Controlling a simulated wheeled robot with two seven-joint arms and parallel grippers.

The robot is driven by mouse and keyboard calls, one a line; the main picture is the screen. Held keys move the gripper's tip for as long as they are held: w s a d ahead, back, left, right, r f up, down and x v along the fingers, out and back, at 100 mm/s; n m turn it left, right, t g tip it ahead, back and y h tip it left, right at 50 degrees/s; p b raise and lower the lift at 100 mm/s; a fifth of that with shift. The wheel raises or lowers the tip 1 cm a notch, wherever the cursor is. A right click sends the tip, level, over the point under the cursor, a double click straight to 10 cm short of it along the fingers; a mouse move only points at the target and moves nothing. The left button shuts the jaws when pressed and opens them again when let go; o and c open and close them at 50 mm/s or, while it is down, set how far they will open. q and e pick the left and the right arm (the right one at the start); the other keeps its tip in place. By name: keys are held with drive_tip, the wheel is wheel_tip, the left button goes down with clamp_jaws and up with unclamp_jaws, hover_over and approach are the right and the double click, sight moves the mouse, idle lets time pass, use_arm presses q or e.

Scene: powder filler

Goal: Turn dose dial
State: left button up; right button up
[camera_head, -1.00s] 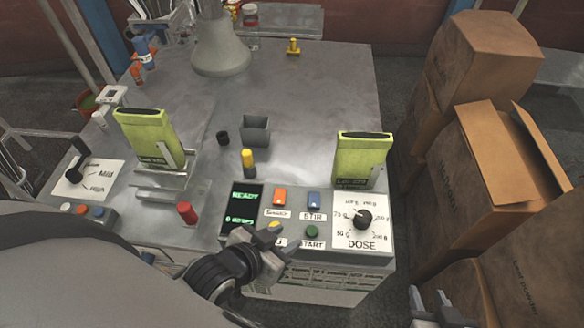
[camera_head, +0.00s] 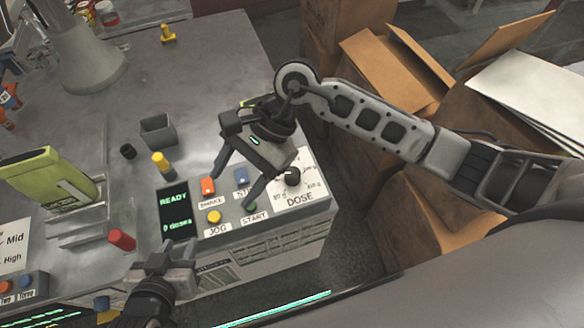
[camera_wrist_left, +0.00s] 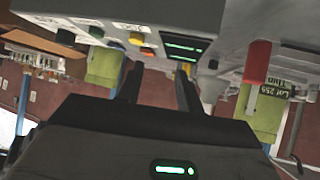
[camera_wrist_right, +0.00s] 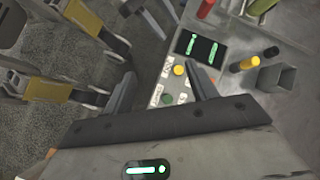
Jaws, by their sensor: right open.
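The dose dial (camera_head: 292,177) is a black knob on a white scale plate marked DOSE, at the right end of the control panel (camera_head: 236,222). My right gripper (camera_head: 232,188) is open and empty above the panel, its fingers over the buttons to the left of the dial. It does not touch the dial. Part of the scale is hidden by the right arm and gripper. I cannot make out the dial in the right wrist view. My left gripper (camera_head: 166,256) is low at the panel's front left, below the display; its fingers (camera_wrist_left: 158,82) look apart and empty.
The display (camera_head: 174,210) reads READY and 0 doses. Orange, blue, yellow and green buttons sit between it and the dial. A red knob (camera_head: 121,240) and a yellow-topped post (camera_head: 161,163) stand nearby. Cardboard boxes (camera_head: 385,65) stand right of the table.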

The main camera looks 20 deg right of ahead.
sight(293, 173)
drive_tip(key=w+d+n+t+h, duration=0.35)
drive_tip(key=w+d+h, duration=0.45)
drive_tip(key=d, duration=0.4)
drive_tip(key=shift+g, duration=0.35)
drive_tip(key=f, duration=1.5)
drive_tip(key=shift+s+f+p, duration=0.25)
drive_tip(key=shift+f+p, duration=0.15)
drive_tip(key=shift+d, duration=0.1)
drive_tip(key=c, duration=1)
